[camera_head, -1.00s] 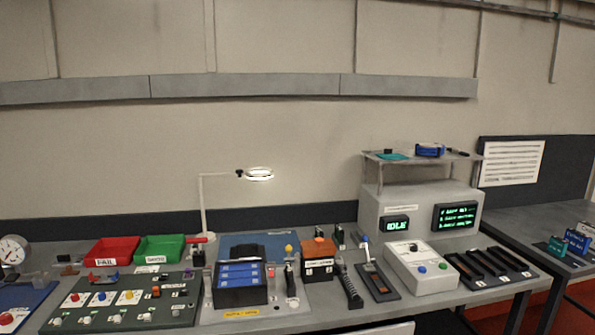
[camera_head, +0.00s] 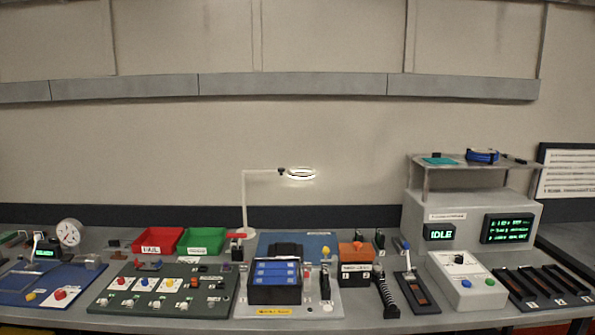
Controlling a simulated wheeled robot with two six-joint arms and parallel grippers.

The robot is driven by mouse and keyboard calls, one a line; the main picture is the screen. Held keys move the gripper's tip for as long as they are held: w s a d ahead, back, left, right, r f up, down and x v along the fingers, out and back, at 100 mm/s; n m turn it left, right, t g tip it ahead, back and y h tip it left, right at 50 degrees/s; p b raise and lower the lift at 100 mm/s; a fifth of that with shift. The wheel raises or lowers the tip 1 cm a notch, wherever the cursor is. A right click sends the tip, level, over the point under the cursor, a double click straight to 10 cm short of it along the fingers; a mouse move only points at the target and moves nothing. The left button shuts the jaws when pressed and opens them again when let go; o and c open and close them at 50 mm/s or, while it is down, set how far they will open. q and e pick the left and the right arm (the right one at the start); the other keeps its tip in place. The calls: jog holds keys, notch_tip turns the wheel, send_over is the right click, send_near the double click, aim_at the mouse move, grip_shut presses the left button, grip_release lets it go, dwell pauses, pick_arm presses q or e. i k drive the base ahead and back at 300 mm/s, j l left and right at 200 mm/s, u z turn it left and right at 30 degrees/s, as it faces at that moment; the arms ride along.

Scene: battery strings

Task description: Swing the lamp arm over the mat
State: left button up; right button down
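The lamp (camera_head: 245,205) is a thin white post standing at the back of the bench, with a horizontal lamp arm (camera_head: 262,171) reaching right to a lit ring head (camera_head: 301,173). Two mats could be meant. A blue mat (camera_head: 318,240) lies at the back, behind the black case with blue cells, with the ring head above it in the picture. A dark green mat (camera_head: 215,310) lies at the front left under several small parts. How far the head overhangs either mat I cannot tell. Neither of my grippers is in view.
Red bin (camera_head: 157,241) and green bin (camera_head: 203,240) stand left of the lamp post. The black case with blue cells (camera_head: 275,283) stands in front of it. A grey tester reading IDLE (camera_head: 470,222) with a shelf stands right. The air around the lamp is clear.

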aim_at(291, 171)
jog(key=i+l, duration=0.1)
jog(key=i, duration=0.9)
